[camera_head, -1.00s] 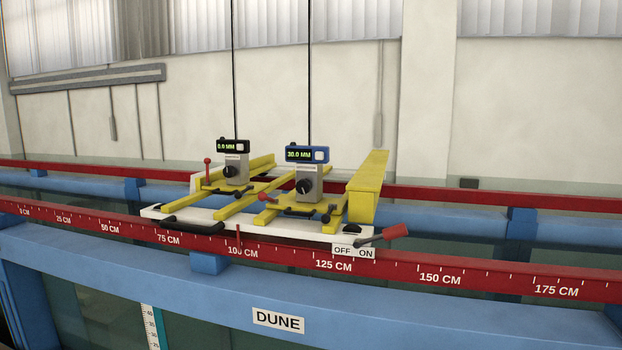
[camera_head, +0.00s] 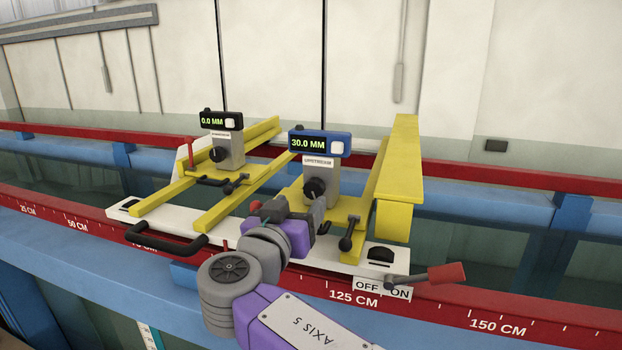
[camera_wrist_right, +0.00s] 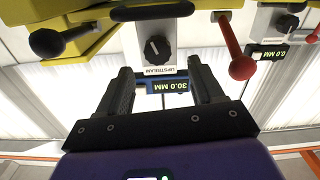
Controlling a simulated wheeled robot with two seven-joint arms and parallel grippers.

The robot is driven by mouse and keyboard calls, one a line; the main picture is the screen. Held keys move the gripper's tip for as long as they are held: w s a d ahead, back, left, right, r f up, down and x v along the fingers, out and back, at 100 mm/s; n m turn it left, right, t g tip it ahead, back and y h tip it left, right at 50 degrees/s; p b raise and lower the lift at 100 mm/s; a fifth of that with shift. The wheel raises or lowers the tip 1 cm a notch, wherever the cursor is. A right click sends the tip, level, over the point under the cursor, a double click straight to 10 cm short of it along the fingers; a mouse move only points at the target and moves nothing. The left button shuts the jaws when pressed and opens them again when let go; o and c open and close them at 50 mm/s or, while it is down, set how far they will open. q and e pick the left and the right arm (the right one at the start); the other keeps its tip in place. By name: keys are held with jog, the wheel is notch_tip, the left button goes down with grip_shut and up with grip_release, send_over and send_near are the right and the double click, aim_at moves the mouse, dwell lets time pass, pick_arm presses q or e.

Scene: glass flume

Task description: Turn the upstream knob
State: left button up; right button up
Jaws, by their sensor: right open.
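The upstream knob (camera_head: 314,188) is a round black knob on a grey block labelled UPSTREAM, under a blue display (camera_head: 320,143) reading 30.0 MM. In the right wrist view the knob (camera_wrist_right: 156,48) appears upside down, beyond and between the two fingers. My right gripper (camera_head: 318,205) is just in front of and below the knob in the head view. It is open and empty, and I see no contact with the knob. My left gripper is not in view.
A second black knob (camera_head: 218,154) sits left under a 0.0 MM display (camera_head: 221,120). Black-ended levers (camera_head: 347,240) and a red-ball lever (camera_wrist_right: 240,66) stand close to the gripper. A red-handled lever (camera_head: 445,274) is at the OFF/ON label. Yellow rails (camera_head: 398,180) flank the block.

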aim_at(312, 190)
jog(key=shift+d+r, duration=0.2)
jog(key=shift+r, duration=0.15)
jog(key=p+x, duration=0.2)
jog(key=x, duration=0.4)
jog(key=shift+f+p, duration=0.15)
jog(key=shift+p, duration=0.25)
jog(key=shift+w+f, duration=0.1)
jog(key=c, duration=1.1)
jog(key=shift+o, duration=0.2)
jog(key=shift+n, duration=0.4)
